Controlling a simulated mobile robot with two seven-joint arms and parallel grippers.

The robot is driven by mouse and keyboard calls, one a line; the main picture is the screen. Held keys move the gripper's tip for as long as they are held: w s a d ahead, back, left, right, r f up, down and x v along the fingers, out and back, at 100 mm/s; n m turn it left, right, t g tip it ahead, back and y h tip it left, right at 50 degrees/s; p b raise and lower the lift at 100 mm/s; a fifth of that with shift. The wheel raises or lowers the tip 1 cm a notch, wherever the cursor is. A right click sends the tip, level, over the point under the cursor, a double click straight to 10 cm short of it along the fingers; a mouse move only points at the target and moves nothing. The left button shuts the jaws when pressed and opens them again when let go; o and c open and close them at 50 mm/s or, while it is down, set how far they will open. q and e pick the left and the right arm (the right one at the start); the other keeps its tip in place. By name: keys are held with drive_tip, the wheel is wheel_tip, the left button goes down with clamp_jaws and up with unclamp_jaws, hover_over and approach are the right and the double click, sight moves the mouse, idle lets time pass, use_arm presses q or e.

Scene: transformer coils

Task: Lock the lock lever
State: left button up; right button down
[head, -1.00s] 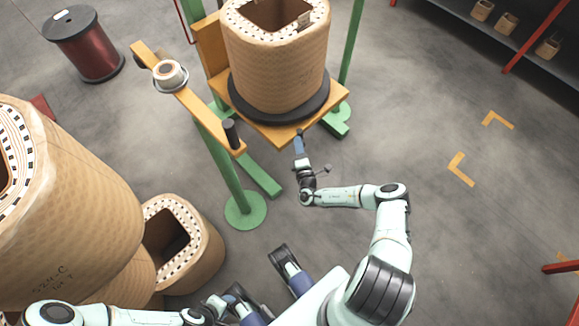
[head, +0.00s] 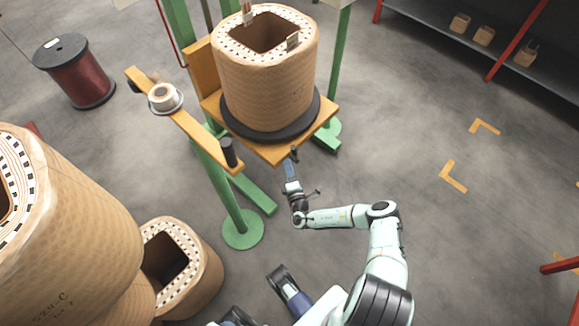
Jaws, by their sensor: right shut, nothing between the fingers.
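I cannot make out for certain which part is the lock lever. A dark cylindrical grip (head: 229,152) stands on the near end of the orange bar (head: 205,134) beside the green stand. My right gripper (head: 294,154) is shut and empty, just off the near corner of the orange platform (head: 279,151). Whether its tip touches the platform edge is too small to tell. A large tan coil (head: 265,90) stands upright on a black disc (head: 240,131) on that platform.
Tan coils stand at the left (head: 75,225) and lower left (head: 205,268). A dark red wire spool (head: 75,72) is at the upper left. A shelf (head: 440,28) with small boxes is at the upper right.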

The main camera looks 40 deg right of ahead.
use_arm(q)
drive_tip(key=shift+s+r+p, duration=0.6)
drive_tip(key=shift+r+p, duration=0.2)
use_arm(e)
drive_tip(key=v, duration=1)
drive_tip(key=shift+a, duration=0.4)
drive_tip(key=shift+s+r, duration=0.15)
drive_tip(key=shift+r, duration=0.05)
